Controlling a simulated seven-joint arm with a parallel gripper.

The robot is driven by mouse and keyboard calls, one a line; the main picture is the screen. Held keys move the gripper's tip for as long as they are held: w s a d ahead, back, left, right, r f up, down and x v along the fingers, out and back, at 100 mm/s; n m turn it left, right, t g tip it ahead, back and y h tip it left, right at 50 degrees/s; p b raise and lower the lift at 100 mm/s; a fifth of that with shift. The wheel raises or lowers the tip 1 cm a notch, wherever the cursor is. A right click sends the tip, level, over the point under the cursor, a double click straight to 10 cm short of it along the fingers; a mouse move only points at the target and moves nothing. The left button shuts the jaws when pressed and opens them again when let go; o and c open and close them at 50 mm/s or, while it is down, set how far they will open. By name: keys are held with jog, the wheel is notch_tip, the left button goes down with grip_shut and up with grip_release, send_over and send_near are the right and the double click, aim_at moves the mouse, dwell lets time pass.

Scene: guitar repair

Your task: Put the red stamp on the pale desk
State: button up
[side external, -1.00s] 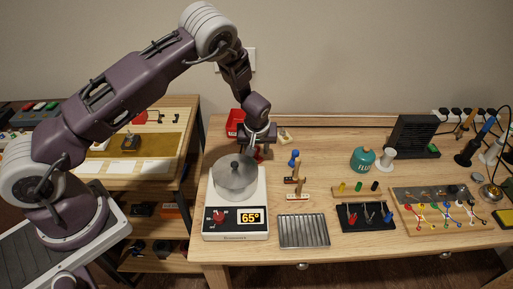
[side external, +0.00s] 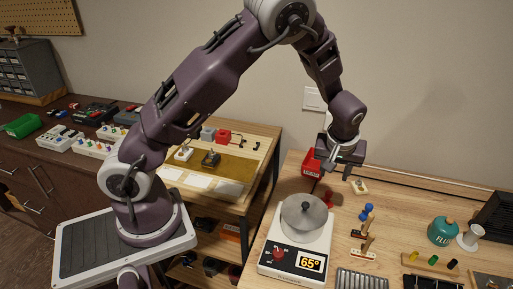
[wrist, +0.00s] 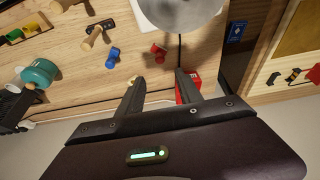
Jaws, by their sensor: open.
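The small red stamp (side external: 328,198) stands on the wooden workbench, just behind the pot, which hides part of it in the side view. It also shows in the wrist view (wrist: 158,50), beyond my fingertips. My gripper (side external: 340,170) is open and empty, above the back of the workbench and clear of the stamp. Its two fingers (wrist: 159,80) show apart in the wrist view. A pale-topped desk (side external: 225,201) stands left of the workbench, with an olive mat and white sheets on it. I take it as the pale desk.
A silver pot (side external: 304,215) sits on a white hot plate (side external: 297,250) reading 65°. A red box (side external: 312,162) stands at the workbench's back left. A blue-topped stamp (side external: 367,212) and a green flux jar (side external: 442,231) are to the right. A gap separates the desks.

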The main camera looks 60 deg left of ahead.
jog(key=s+d+r+m+h, duration=0.1)
jog(key=s+r+m, duration=0.1)
jog(key=s+r, duration=0.5)
jog(key=s+d+r+m+h, duration=0.15)
jog(key=s+r, duration=0.25)
jog(key=r, duration=0.5)
jog(key=s+r+m+t, duration=0.1)
jog(key=s+r+m, duration=0.1)
jog(key=s, duration=0.8)
jog(key=s+r+m+t, duration=0.1)
jog(key=s+r+m, duration=0.2)
jog(key=s, duration=0.7)
